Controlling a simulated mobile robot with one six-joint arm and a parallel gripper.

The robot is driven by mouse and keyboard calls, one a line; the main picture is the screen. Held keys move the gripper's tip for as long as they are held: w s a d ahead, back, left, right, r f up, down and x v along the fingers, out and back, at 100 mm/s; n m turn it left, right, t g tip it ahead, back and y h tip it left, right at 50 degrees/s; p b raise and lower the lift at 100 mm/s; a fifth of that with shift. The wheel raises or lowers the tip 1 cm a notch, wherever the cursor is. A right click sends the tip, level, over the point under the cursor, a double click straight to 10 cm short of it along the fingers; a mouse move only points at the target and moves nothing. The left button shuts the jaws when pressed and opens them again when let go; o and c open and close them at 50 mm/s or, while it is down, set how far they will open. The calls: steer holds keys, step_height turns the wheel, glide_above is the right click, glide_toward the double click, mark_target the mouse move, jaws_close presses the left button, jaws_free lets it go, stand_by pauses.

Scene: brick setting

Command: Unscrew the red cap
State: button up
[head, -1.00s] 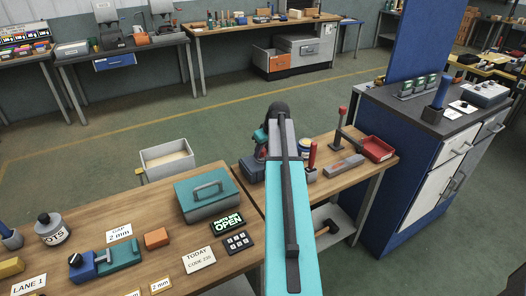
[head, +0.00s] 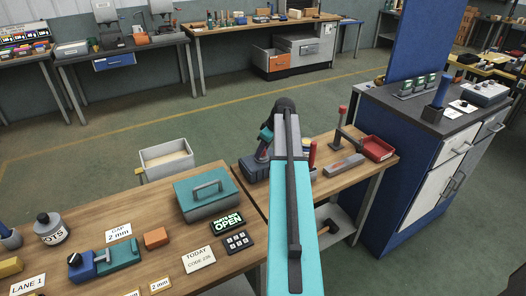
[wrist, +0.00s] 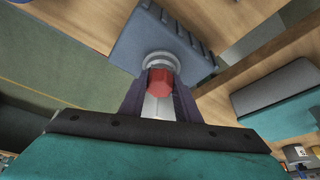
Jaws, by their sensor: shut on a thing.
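The red cap (wrist: 160,82) shows in the wrist view between the dark fingers of my gripper (wrist: 158,96), which is shut on it. A pale grey round collar (wrist: 158,60) shows just beyond the cap, against a blue block (wrist: 150,35) with ridges along one side. I cannot tell whether the cap still touches the collar. In the head view my gripper (head: 263,152) points down over the blue block (head: 250,169) on the right bench.
A teal toolbox (head: 207,194) stands left of the blue block. Right of my arm are a red-handled tool (head: 312,156), a grey bar (head: 343,165), a red-knobbed lever (head: 342,118) and a red tray (head: 377,149). A grey bin (head: 166,160) stands behind the bench.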

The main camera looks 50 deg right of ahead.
steer(key=shift+n+y, duration=0.5)
steer(key=shift+n, duration=0.9)
steer(key=n, duration=0.2)
steer(key=shift+w+d+n+g+y+b, duration=0.1)
steer(key=shift+d+n+g+y+b, duration=0.05)
steer(key=shift+n+g+y+b, duration=0.2)
steer(key=shift+n+g+y, duration=0.65)
steer(key=shift+n+g, duration=0.1)
steer(key=shift+n, duration=1.4)
steer(key=shift+n+g+b, duration=0.3)
steer(key=shift+n+b, duration=0.05)
steer(key=shift+n, duration=0.45)
steer(key=o, duration=1.6)
